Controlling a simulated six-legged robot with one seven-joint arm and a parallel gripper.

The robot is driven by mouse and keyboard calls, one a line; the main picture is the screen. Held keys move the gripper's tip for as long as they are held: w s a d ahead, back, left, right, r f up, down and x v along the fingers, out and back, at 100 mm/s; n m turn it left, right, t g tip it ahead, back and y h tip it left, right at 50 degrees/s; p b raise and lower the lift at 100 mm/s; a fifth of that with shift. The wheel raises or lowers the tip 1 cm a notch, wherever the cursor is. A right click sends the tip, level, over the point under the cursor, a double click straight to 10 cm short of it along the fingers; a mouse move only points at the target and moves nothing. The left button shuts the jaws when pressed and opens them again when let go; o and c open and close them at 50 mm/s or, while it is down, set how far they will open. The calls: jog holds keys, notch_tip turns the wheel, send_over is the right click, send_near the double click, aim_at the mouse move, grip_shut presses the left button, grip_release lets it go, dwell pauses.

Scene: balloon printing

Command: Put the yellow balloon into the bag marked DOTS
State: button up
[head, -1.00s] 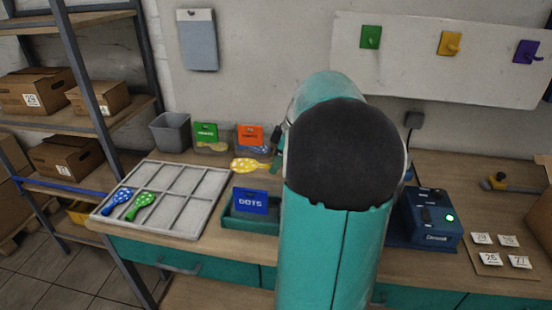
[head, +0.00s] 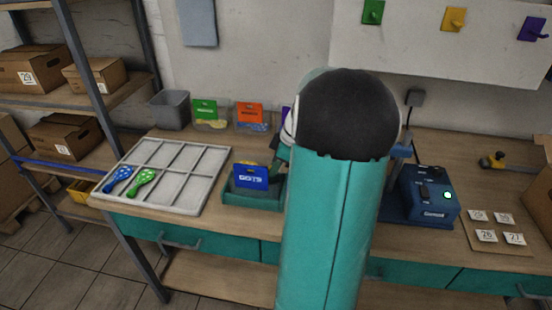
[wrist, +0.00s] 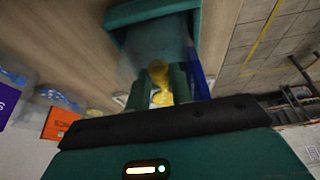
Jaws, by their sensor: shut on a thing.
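The DOTS bag (head: 250,176), with its blue label, stands in a teal holder (head: 240,200) on the bench. In the wrist view, the bag's blue label (wrist: 200,82) is beside my right finger and the teal holder (wrist: 125,14) is beyond. My gripper (wrist: 161,88) is shut on the yellow balloon (wrist: 159,72), which has pale spots. The balloon points toward the holder, at the bag's clear body. I cannot tell how far it is inside the bag. In the head view, my arm hides most of the gripper, and I cannot make out the balloon clearly.
A grey divided tray (head: 180,180) left of the holder carries a blue balloon (head: 117,178) and a green balloon (head: 142,181). Green-label (head: 210,114) and orange-label (head: 251,117) bags stand behind. A blue device (head: 428,195) stands at the right.

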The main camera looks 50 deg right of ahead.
jog(key=shift+s+f, duration=0.1)
jog(key=shift+f, duration=0.1)
jog(key=o, duration=0.8)
jog(key=shift+o, duration=0.2)
notch_tip(320, 180, up, 13)
dwell(0.6)
